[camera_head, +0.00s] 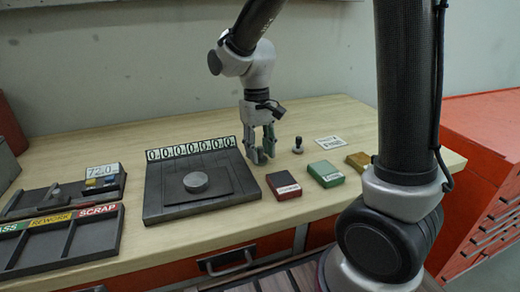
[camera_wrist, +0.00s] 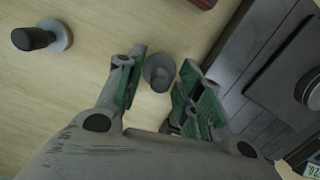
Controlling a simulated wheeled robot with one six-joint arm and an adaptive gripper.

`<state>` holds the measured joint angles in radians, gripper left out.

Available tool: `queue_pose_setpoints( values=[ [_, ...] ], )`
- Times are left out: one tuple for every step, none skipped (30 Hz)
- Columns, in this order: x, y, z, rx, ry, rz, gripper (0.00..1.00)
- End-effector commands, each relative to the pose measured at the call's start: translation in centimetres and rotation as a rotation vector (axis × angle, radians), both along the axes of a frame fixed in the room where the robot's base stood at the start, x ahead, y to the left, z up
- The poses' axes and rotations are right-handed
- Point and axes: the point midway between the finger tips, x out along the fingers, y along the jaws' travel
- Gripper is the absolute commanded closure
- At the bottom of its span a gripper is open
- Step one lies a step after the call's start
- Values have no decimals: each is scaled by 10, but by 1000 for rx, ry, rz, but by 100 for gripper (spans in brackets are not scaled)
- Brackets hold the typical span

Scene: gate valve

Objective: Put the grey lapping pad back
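My gripper (camera_head: 262,152) points down at the table, right of the dark plate with the counter. In the wrist view its two green-padded fingers (camera_wrist: 163,75) stand apart, one on each side of a small grey round piece with a knob (camera_wrist: 158,68). This looks like the grey lapping pad; narrow gaps seem to show beside it, and I cannot tell if it touches a finger. The fingers mostly hide it in the head view. A similar piece with a black handle (camera_head: 297,146) stands to the right; it also shows in the wrist view (camera_wrist: 38,38).
The dark plate (camera_head: 160,208) holds a grey disc (camera_head: 195,182). Red (camera_head: 283,186), green (camera_head: 326,174) and yellow (camera_head: 359,161) blocks and a white card (camera_head: 330,143) lie right of the gripper. A sorting tray (camera_head: 60,245) is at the left.

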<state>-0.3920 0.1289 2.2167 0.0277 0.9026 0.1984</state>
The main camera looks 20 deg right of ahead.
Motion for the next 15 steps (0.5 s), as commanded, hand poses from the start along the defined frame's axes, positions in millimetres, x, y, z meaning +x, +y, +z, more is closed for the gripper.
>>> queue_pose_setpoints(
  values=[
    [1, 0, 4, 1, -3, 0, 64],
    [1, 0, 7, 2, -3, 0, 64],
    [2, 1, 12, 2, -4, 0, 64],
    [3, 1, 17, 2, -6, 0, 64],
    [3, 1, 23, 2, -5, 0, 64],
    [4, 1, 31, 2, -6, 0, 64],
    [5, 1, 38, 2, -7, 0, 64],
    [6, 1, 45, 2, -6, 0, 64],
    [7, 1, 55, 2, -6, 0, 64],
    [8, 2, 62, 2, -6, 0, 64],
    [8, 2, 69, 2, -6, 0, 64],
    [9, 2, 77, 2, -5, 0, 64],
    [10, 2, 84, 2, -6, 0, 64],
    [10, 2, 89, 2, -4, 0, 64],
    [11, 2, 96, 2, -4, 0, 64]
  ],
)
